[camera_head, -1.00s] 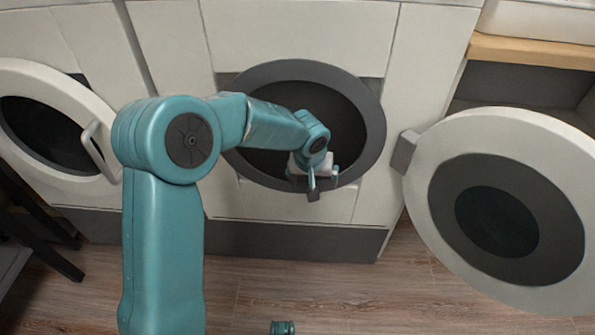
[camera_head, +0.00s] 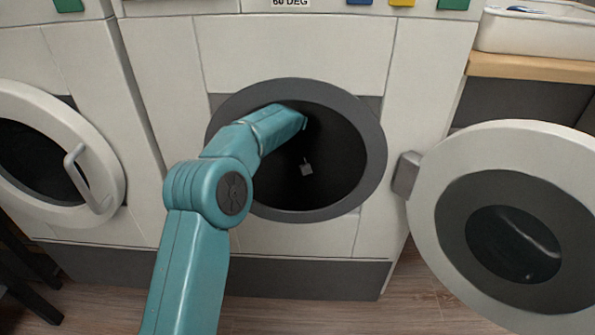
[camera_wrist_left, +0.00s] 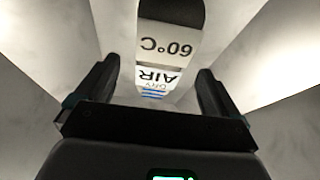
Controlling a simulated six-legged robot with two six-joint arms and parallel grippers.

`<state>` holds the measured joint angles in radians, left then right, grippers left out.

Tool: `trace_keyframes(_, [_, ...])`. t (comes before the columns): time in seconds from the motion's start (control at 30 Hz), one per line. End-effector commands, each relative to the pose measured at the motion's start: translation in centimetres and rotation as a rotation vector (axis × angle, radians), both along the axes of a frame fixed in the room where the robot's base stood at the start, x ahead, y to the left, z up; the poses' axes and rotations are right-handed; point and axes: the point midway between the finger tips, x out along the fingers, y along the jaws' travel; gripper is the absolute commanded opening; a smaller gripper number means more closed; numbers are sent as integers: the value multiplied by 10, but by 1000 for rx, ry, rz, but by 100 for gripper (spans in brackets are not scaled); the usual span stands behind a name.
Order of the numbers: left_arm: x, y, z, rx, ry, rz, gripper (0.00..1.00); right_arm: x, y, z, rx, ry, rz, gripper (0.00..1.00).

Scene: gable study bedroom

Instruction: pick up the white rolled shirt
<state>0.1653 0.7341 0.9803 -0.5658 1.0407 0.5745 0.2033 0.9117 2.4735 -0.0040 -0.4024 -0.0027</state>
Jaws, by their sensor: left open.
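My left arm reaches into the dark drum (camera_head: 345,150) of the middle machine. A small grey part of my left gripper (camera_head: 306,168) shows inside the opening; the rest is hidden. In the left wrist view my left gripper (camera_wrist_left: 158,68) is open, its two dark fingers apart. A printed label (camera_wrist_left: 165,45) with "60°C" and "AIR" shows upside down between and beyond the fingers, with pale surfaces around it. I cannot tell whether these belong to the white rolled shirt. No rolled shirt can be made out in the head view. My right gripper is out of view.
The machine's round door (camera_head: 455,190) stands open to the right. Another machine's door (camera_head: 108,175) with a handle is at the left. A white tray (camera_head: 545,32) sits on a wooden shelf (camera_head: 530,66) at the upper right. Some wooden floor (camera_head: 425,300) is clear below.

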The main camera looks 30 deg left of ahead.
Motion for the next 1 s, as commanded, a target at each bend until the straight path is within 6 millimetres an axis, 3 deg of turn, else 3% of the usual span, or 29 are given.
trace_keyframes(0.2, [9, 6, 0, -2, -1, -1, 96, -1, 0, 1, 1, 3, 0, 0])
trace_keyframes(0.3, [14, 10, -24, -1, 2, -2, 96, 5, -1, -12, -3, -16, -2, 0])
trace_keyframes(0.47, [21, 15, -44, -1, 1, -1, 96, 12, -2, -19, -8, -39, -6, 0])
trace_keyframes(0.77, [23, 16, -46, -1, -1, -3, 96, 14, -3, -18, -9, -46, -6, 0])
trace_keyframes(0.93, [23, 16, -46, -1, -1, -3, 40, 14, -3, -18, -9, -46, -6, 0])
trace_keyframes(1.0, [23, 16, -46, 0, -1, -3, 35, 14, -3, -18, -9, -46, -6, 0])
